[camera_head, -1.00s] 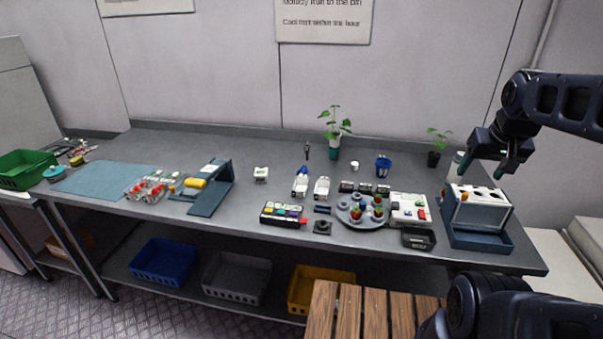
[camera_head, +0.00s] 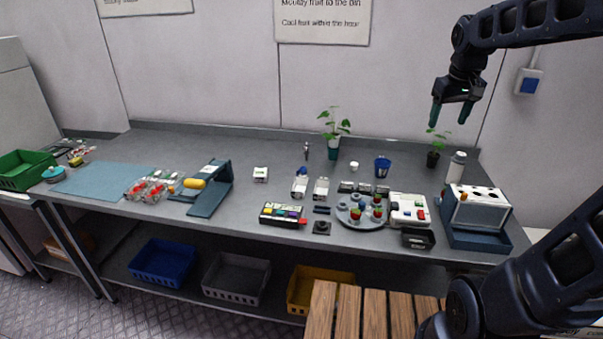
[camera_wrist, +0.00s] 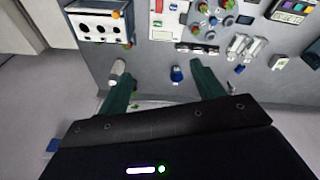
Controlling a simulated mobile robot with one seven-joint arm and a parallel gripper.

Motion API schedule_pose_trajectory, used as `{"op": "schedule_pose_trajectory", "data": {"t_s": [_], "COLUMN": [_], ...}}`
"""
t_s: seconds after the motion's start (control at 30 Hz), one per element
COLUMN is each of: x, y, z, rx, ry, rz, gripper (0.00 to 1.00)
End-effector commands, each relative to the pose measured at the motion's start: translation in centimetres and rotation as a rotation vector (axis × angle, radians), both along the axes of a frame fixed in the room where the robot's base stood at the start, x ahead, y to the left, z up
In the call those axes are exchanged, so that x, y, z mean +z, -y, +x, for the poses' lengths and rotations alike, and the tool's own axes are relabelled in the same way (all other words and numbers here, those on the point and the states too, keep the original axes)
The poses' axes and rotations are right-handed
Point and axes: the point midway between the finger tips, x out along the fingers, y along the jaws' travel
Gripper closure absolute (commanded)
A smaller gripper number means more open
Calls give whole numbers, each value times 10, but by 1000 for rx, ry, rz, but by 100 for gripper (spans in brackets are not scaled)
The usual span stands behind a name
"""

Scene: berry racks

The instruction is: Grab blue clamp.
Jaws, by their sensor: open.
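A small blue item (camera_head: 304,172), possibly the blue clamp, lies at the back end of a white device (camera_head: 300,186) on the bench. It is too small to make out its shape. It also shows in the wrist view (camera_wrist: 239,69), right of my gripper's right finger. My gripper (camera_head: 449,118) is open and empty, raised above the back right of the bench, in front of the wall. In the wrist view its two green fingers (camera_wrist: 162,88) stand wide apart, with a blue cup (camera_wrist: 177,74) seen between them, farther off.
The blue cup (camera_head: 382,167) and two potted plants (camera_head: 334,152) stand along the back. A white bottle (camera_head: 456,167) and a white box with holes (camera_head: 478,209) are at the right. A round grey tray (camera_head: 343,218) holds several small items. The bench left of centre has free room.

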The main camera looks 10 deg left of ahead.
Motion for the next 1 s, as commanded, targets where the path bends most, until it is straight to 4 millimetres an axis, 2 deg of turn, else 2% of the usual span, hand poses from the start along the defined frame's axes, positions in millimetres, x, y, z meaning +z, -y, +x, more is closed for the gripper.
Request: {"op": "schedule_pose_trajectory", "data": {"t_s": [0.03,0.27,0.53,0.77,1.0], "x": [2,7,-1,-18,-47], "y": [-8,-45,-98,-151,-211], "z": [14,71,136,185,229], "rx": [27,142,276,391,509], "ry": [-14,-74,-142,-197,-257], "rz": [-9,-53,-105,-151,-199], "gripper": [33,33,33,33,33]}}
